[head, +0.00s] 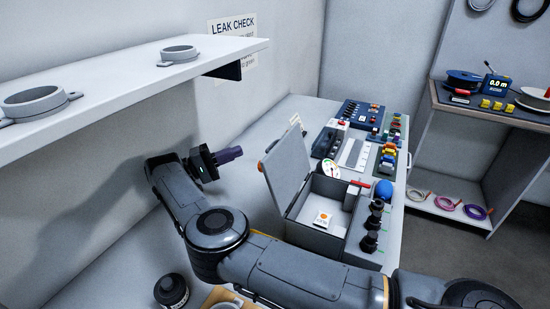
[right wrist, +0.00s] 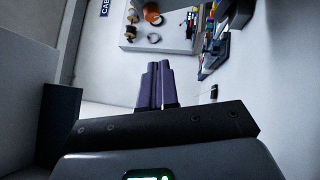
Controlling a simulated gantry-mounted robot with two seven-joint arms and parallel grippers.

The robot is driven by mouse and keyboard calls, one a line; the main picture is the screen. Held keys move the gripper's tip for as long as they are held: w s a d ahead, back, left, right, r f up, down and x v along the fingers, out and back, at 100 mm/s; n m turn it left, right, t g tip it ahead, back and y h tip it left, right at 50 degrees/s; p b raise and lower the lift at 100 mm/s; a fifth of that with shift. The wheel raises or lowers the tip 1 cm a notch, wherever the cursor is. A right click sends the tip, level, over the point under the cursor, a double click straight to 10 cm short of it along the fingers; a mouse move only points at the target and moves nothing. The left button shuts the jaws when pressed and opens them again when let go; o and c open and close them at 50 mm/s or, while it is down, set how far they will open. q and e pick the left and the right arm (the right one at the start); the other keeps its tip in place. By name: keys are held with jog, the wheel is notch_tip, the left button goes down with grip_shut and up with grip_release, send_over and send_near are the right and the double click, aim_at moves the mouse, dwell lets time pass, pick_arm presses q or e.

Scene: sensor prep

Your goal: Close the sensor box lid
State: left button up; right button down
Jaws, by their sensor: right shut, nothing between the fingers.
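The grey sensor box (head: 318,240) stands open on the bench in the head view. Its lid (head: 288,165) stands up from the box's left side, leaning back a little. A small white item with an orange mark (head: 323,219) lies inside the box. My right gripper (head: 238,152) is left of the lid, behind it and apart from it. Its purple fingers point right and are shut with nothing between them. They also show shut together in the right wrist view (right wrist: 154,84). The box cannot be made out clearly in the right wrist view. My left gripper is not in view.
Black knobbed fittings (head: 372,225) and a blue ball (head: 384,190) stand right of the box. Panels and trays of small parts (head: 362,115) lie behind it. A white shelf (head: 120,85) with grey rings overhangs the left. A black jar (head: 171,290) stands at front left.

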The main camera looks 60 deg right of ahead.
jog(key=s+d+r, duration=0.2)
jog(key=s+d, duration=0.1)
jog(key=s, duration=0.2)
jog(key=s+d+r+p, duration=0.1)
jog(key=s+d, duration=0.2)
jog(key=s, duration=0.1)
jog(key=shift+s+r+n, duration=0.3)
jog(key=shift+s+r, duration=0.05)
jog(key=shift+s, duration=0.05)
dwell(0.5)
